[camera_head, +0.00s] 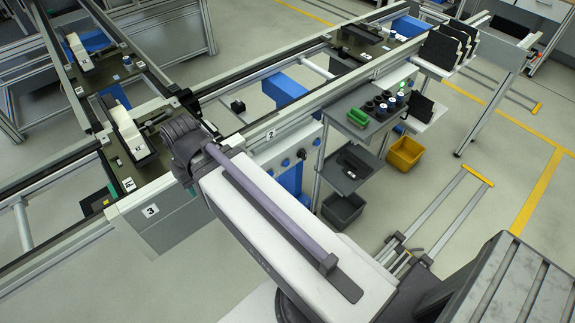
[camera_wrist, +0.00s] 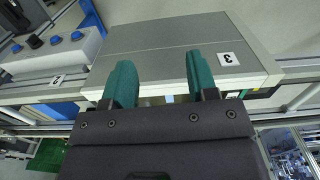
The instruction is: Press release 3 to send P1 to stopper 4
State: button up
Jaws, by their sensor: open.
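My gripper (camera_wrist: 158,58) is open and empty in the wrist view, with two teal fingers apart in front of a grey panel (camera_wrist: 150,38). The panel bears an upside-down 3 label (camera_wrist: 228,58). A small blue spot (camera_wrist: 169,98) shows between the fingers; I cannot tell whether it is the release. In the head view the label 3 (camera_head: 150,210) is on the conveyor's front panel, left of my arm. A dark pallet with a white block (camera_head: 130,130) sits on the line behind it. Its small tag (camera_head: 128,184) is not readable for certain. My fingers are hidden there by my arm.
Another pallet with a white part (camera_head: 80,52) stands on the back-left line, and a dark one (camera_head: 365,32) at the top. A shelf cart (camera_head: 345,125) and yellow bin (camera_head: 404,154) stand right of my arm. Blue knobs (camera_wrist: 77,36) sit on a grey box.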

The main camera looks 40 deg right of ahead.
grip_shut()
dwell(0.4)
dwell(1.2)
